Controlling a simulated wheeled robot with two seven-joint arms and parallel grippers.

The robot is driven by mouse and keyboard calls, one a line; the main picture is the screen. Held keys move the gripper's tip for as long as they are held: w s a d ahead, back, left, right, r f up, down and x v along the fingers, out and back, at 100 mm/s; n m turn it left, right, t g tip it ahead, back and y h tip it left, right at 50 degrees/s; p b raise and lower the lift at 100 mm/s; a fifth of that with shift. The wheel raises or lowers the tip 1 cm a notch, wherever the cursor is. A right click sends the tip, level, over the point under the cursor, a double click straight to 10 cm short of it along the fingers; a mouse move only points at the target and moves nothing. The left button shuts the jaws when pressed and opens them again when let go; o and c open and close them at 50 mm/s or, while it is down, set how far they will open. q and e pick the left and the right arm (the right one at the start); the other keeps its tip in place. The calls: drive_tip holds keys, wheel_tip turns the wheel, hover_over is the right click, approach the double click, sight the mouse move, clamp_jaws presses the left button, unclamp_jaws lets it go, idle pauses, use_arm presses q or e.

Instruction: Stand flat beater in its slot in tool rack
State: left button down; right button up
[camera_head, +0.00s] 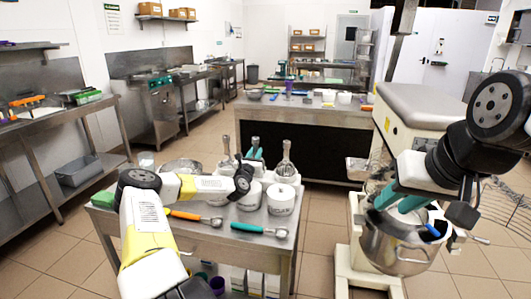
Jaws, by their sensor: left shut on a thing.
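My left gripper (255,150) reaches over the small steel table, its teal fingers up among several upright metal tools. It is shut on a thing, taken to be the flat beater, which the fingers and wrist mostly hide. A metal tool (226,150) stands just left of the fingers and a wire whisk (286,160) stands to their right. The tool rack cannot be made out clearly behind the arm. My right gripper (399,198) is over the mixer's steel bowl (398,240), its teal fingers apart.
The small steel table (225,243) also holds white tubs (282,200), an orange-handled scoop (190,216), a teal-handled scoop (260,230) and a green sponge (103,198). The large mixer (415,165) stands at the right. Tiled floor (322,210) lies clear between them.

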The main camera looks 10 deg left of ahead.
use_arm(q)
drive_tip(key=c, duration=1.2)
unclamp_jaws()
